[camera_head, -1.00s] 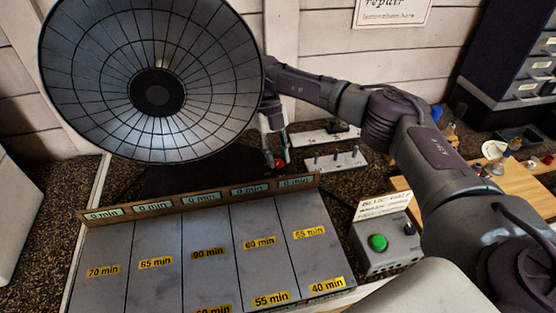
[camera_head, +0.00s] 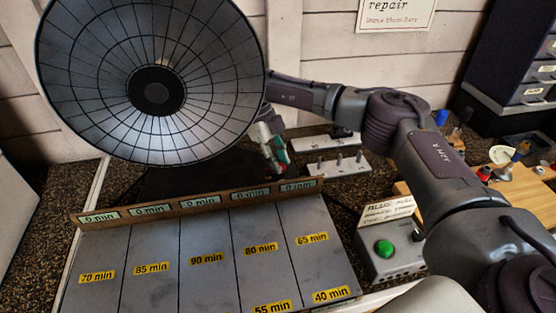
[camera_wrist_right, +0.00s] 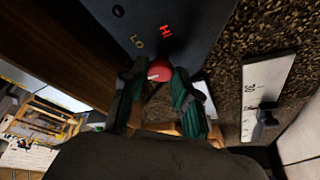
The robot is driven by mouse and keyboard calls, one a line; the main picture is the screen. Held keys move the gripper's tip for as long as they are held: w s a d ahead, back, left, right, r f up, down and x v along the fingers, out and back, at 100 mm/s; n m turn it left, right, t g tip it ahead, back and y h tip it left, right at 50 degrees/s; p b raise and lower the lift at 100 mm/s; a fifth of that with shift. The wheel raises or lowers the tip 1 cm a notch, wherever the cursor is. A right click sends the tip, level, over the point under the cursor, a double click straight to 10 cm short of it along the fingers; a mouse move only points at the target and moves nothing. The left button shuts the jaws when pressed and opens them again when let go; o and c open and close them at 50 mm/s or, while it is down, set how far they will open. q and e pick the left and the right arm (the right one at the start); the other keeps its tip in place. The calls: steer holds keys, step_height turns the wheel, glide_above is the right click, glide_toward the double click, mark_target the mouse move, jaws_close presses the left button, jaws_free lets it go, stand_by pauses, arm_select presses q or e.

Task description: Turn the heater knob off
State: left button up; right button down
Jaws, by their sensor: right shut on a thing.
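The heater (camera_head: 215,95) is a big round dish at the left of the head view, with a dark base (camera_head: 195,180) below it. In the right wrist view its dark panel (camera_wrist_right: 165,20) carries HI and LO marks and another small mark at the upper left. The red knob (camera_wrist_right: 160,69) sits below these marks, with a pale line on its face. My right gripper (camera_wrist_right: 156,83) is shut on the knob, one green-padded finger on each side. In the head view my right gripper (camera_head: 273,155) is beside the base and hides the knob. My left gripper is not in view.
A board with yellow minute labels (camera_head: 215,230) lies in front of the heater. A box with a green button (camera_head: 384,248) stands to its right. A wooden board with small items (camera_head: 530,190) is at the right.

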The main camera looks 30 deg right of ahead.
stand_by(0.3)
steer(key=c, duration=0.9)
jaws_free()
steer(key=shift+o, duration=0.2)
step_height(320, 180, up, 10)
